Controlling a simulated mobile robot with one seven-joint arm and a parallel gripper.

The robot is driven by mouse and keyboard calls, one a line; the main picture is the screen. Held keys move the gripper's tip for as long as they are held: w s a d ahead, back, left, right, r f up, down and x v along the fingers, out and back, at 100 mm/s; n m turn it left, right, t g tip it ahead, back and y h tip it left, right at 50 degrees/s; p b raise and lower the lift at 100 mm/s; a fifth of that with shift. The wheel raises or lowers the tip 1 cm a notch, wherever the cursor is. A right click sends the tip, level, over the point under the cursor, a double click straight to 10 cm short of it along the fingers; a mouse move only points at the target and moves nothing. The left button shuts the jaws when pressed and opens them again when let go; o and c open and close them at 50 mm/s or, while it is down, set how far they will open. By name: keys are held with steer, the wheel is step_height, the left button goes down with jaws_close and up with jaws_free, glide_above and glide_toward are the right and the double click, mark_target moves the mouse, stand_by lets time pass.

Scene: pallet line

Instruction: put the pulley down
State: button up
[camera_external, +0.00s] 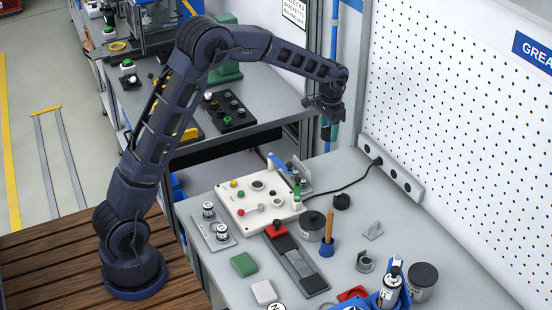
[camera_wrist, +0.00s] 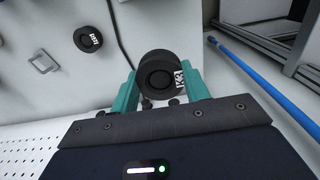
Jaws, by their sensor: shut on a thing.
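The black round pulley (camera_wrist: 158,76) is between the two teal fingers of my gripper (camera_wrist: 157,90) in the wrist view. The fingers touch it on both sides, and a small white label shows on its right side. In the external view my gripper (camera_external: 332,115) is raised above the far end of the grey workbench (camera_external: 345,165), near the pegboard. The pulley is too small and dark to make out there. The gap between the pulley and the bench cannot be judged exactly.
A second black disc (camera_wrist: 88,39) lies on the bench; a dark round piece (camera_external: 341,201) stands near the power strip (camera_external: 392,170). A white control panel (camera_external: 258,198) with a cable is left of it. A blue pole (camera_wrist: 262,80) is close at right in the wrist view.

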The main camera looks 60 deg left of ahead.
mark_target(326, 174)
step_height(326, 174, down, 15)
steer(key=shift+f, duration=0.2)
stand_by(0.4)
steer(key=shift+f, duration=0.1)
steer(key=o, duration=1.1)
steer(key=shift+c, duration=0.2)
